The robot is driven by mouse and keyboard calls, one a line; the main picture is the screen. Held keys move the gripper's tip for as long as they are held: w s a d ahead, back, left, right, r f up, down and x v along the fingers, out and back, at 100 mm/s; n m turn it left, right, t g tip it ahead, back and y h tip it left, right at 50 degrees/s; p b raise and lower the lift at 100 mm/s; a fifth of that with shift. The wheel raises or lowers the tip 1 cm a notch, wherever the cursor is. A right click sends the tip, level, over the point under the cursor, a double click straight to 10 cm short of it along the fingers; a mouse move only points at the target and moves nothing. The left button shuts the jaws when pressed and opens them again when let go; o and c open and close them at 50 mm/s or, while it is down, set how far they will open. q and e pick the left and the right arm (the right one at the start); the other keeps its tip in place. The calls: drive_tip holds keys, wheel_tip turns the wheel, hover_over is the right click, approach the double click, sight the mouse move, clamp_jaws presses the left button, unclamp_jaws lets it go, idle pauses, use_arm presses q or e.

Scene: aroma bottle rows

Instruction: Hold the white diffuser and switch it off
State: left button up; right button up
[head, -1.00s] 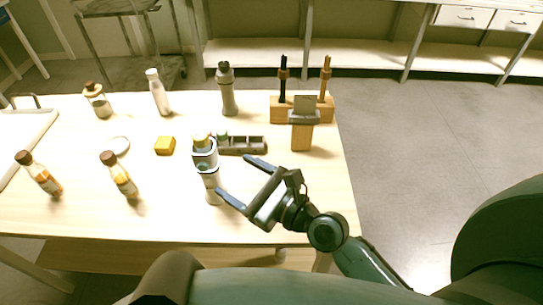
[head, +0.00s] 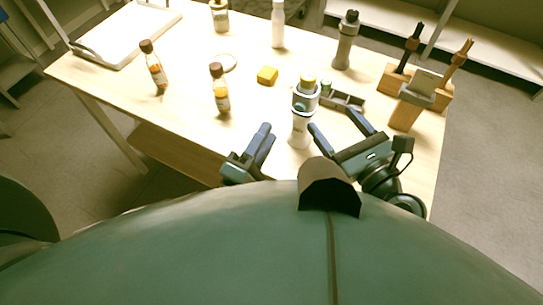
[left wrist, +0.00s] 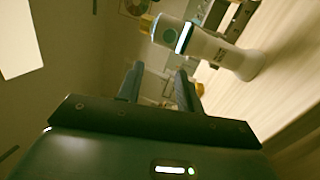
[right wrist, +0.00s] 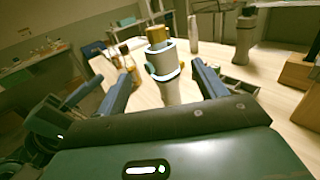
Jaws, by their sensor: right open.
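The white diffuser (head: 300,133) stands upright near the table's front edge, with a yellow cap and a grey upper section. In the right wrist view the diffuser (right wrist: 168,92) shows ahead, between the two fingers in the picture. In the left wrist view it (left wrist: 222,52) is at the upper right, beyond the fingers, with a bright band. My right gripper (head: 336,122) is open and empty just right of the diffuser. My left gripper (head: 262,130) is open and empty at the front edge, left of the diffuser. Whether either finger touches the diffuser cannot be told.
A grey compartment tray (head: 345,103) sits behind right of the diffuser. Wooden blocks (head: 405,115) with upright tools stand further right. A yellow block (head: 267,75) and amber bottles (head: 220,95) are to the left. A grey bottle (head: 345,45) and white bottle (head: 278,25) stand behind.

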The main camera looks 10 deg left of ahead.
sight(302, 83)
use_arm(q)
drive_tip(key=s+n, duration=0.1)
drive_tip(key=n, duration=0.2)
drive_tip(key=d+f+n, duration=0.1)
drive_tip(key=n, duration=0.2)
drive_tip(key=s+f+n+t, duration=0.1)
drive_tip(key=n, duration=0.3)
drive_tip(key=shift+s+d+f, duration=0.15)
drive_tip(key=shift+s+d, duration=0.2)
drive_tip(key=shift+d, duration=0.05)
use_arm(e)
drive_tip(key=x, duration=1.3)
drive_tip(key=shift+w+a, duration=0.1)
drive_tip(key=shift+c, duration=0.2)
drive_tip(key=c, duration=1.1)
use_arm(q)
clamp_jaws()
idle(1.7)
